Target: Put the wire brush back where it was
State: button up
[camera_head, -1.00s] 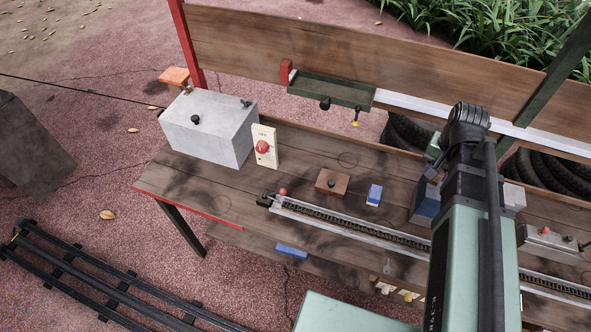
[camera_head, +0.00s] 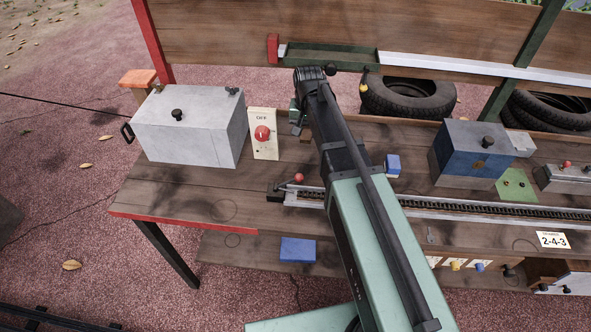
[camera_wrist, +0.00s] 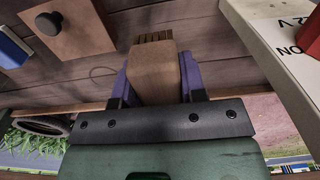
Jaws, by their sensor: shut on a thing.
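The wire brush (camera_wrist: 156,78) is a tan wooden block with darker ridges, likely bristles, at its far end. In the wrist view it sits between the purple fingers of my gripper (camera_wrist: 155,92), which is shut on it. The brush is above the plank bench top; whether it touches the wood is not clear. In the head view my gripper (camera_head: 298,118) is mostly hidden by my arm, just right of the OFF switch panel (camera_head: 263,148). I cannot tell from these frames which spot the brush came from.
The switch panel (camera_wrist: 285,35) is close on the right in the wrist view. A brown block with a black knob (camera_wrist: 75,30) is at upper left. A grey lidded box (camera_head: 190,125), a blue box (camera_head: 465,150) and a chain track (camera_head: 450,210) occupy the bench. Its front left is clear.

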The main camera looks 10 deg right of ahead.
aim_at(305, 159)
notch_tip(305, 159, down, 10)
jog(key=b, duration=1)
jog(key=shift+f, duration=0.2)
jog(key=shift+r, duration=0.3)
jog(key=shift+f, duration=0.2)
jog(key=o, duration=0.9)
notch_tip(305, 159, up, 13)
jog(key=p, duration=1.2)
jog(key=shift+f+p, duration=0.1)
jog(key=shift+p, duration=0.2)
jog(key=s+n, duration=0.1)
jog(key=s, duration=0.5)
jog(key=s+n, duration=0.1)
jog(key=s, duration=0.5)
jog(key=s+n, duration=0.1)
jog(key=s, duration=0.6)
jog(key=shift+s+f+n, duration=0.1)
jog(key=shift+f+n, duration=0.1)
jog(key=shift+n, duration=0.1)
